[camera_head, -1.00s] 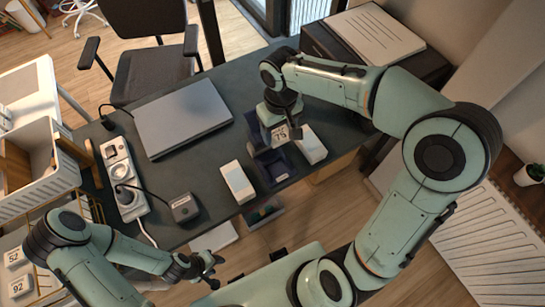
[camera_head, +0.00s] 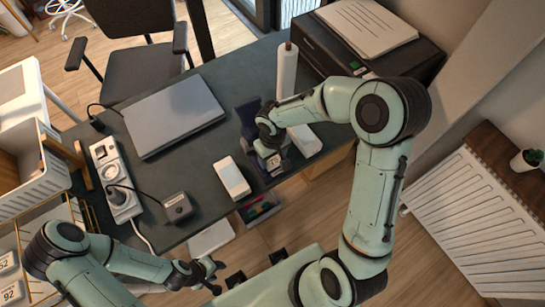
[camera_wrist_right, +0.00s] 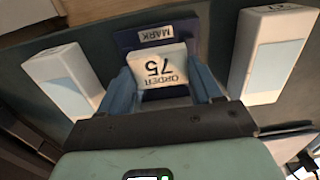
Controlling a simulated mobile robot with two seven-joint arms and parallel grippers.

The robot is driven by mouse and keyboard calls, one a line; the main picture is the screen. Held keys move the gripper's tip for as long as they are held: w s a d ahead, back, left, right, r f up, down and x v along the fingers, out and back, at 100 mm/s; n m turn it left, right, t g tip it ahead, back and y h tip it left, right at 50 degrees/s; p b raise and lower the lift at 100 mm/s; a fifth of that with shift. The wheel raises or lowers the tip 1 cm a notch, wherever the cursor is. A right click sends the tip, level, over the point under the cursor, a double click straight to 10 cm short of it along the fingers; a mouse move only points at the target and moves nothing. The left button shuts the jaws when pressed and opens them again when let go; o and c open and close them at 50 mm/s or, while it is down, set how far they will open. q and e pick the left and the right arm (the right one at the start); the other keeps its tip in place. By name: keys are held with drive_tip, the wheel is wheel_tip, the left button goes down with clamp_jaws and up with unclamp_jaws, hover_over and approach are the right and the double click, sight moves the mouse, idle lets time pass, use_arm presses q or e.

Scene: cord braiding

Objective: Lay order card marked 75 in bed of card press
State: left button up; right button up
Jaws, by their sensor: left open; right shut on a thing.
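The white order card marked 75 (camera_wrist_right: 160,68) is between the fingers of my right gripper (camera_wrist_right: 163,84), which is shut on it. In the head view my right gripper (camera_head: 270,158) is low at the table's front edge. The dark blue card press (camera_head: 247,117) is partly hidden behind it. In the right wrist view the card overlaps the press (camera_wrist_right: 125,40), just below its MARK label (camera_wrist_right: 157,34). I cannot tell whether the card touches the bed. My left gripper (camera_head: 207,272) is open and empty, low in front of the table.
White blocks stand on either side of the press, one at left (camera_head: 232,178) and one at right (camera_head: 305,140). A closed laptop (camera_head: 175,115), a power strip (camera_head: 116,180) and a small dark box (camera_head: 177,207) lie further left. A printer (camera_head: 370,45) stands behind.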

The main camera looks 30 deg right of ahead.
drive_tip(key=shift+f, duration=0.6)
use_arm(q)
drive_tip(key=shift+s+f, duration=0.1)
drive_tip(key=shift+s+f+b, duration=0.45)
drive_tip(key=shift+f+b, duration=0.1)
drive_tip(key=shift+f, duration=0.15)
use_arm(e)
drive_tip(key=shift+f, duration=0.6)
drive_tip(key=o, duration=1)
